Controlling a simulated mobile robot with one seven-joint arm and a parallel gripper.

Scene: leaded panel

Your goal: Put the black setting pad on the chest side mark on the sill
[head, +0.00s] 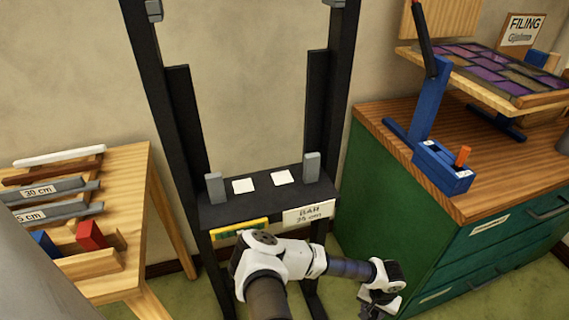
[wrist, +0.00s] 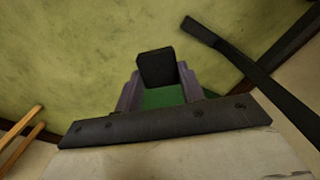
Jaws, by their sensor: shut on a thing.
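The black setting pad (wrist: 157,68) shows in the wrist view between the two fingers of my gripper (wrist: 160,88), which is shut on it. In the head view my gripper (head: 380,302) hangs low at the bottom right, in front of the green chest and apart from the sill; the pad cannot be made out there. The black sill (head: 262,196) carries two white square marks. The chest side mark (head: 282,177) is the right one, bare; the other mark (head: 244,186) is also bare.
Grey blocks stand at the sill's left end (head: 215,188) and right end (head: 312,167). A yellow-green level (head: 240,228) and a label (head: 308,214) are at its front. The green chest (head: 385,190) stands right, a wooden table (head: 130,190) left.

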